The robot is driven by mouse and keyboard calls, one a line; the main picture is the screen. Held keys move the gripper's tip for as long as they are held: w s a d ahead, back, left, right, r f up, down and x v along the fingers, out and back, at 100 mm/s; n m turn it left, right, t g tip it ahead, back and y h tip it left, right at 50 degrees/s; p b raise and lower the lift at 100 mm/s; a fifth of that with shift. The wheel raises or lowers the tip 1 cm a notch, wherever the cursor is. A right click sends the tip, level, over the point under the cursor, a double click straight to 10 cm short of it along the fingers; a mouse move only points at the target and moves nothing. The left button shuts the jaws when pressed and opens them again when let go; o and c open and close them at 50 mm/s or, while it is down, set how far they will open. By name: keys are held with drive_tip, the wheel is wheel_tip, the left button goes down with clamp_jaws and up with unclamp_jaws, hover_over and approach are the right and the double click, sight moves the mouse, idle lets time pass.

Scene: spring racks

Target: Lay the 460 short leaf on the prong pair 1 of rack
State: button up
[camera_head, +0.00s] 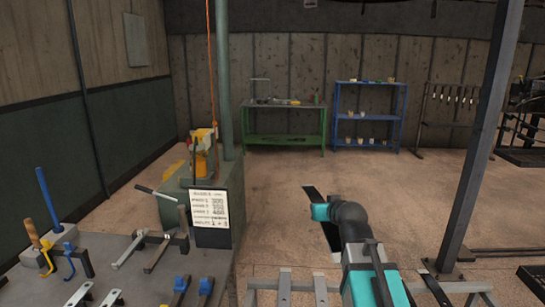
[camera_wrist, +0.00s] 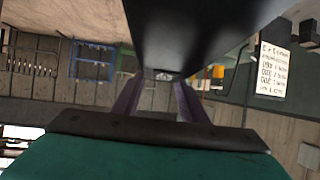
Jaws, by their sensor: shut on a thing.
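My gripper (camera_wrist: 158,92) is shut on a long dark flat leaf, with its two fingers at the leaf's near end in the wrist view. The leaf (camera_wrist: 200,35) fills the upper middle of that view. In the head view the black leaf (camera_head: 332,236) shows beside and behind my teal and dark arm, held over the floor; part of it is hidden by the arm. A grey metal frame with upright prongs (camera_head: 285,284) stands at the bottom edge, partly cut off. I cannot tell which pair is number 1.
A grey bench (camera_head: 205,268) with hand tools and clamps is at lower left. A placard (camera_head: 209,208) with numbers hangs by a green post (camera_head: 223,80). A steel column (camera_head: 482,130) stands right of my arm. Green (camera_head: 285,125) and blue (camera_head: 366,115) shelves are at the back wall. Open floor lies between.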

drive_tip(key=shift+w+d+r+m+h, duration=0.1)
drive_tip(key=shift+d+r+m+h, duration=0.15)
drive_tip(key=shift+m+h, duration=0.3)
idle(0.4)
wheel_tip(320, 180, down, 6)
drive_tip(key=s, duration=0.1)
drive_tip(key=shift+s+f, duration=0.25)
drive_tip(key=shift+s, duration=0.15)
drive_tip(key=shift+s, duration=0.1)
idle(0.4)
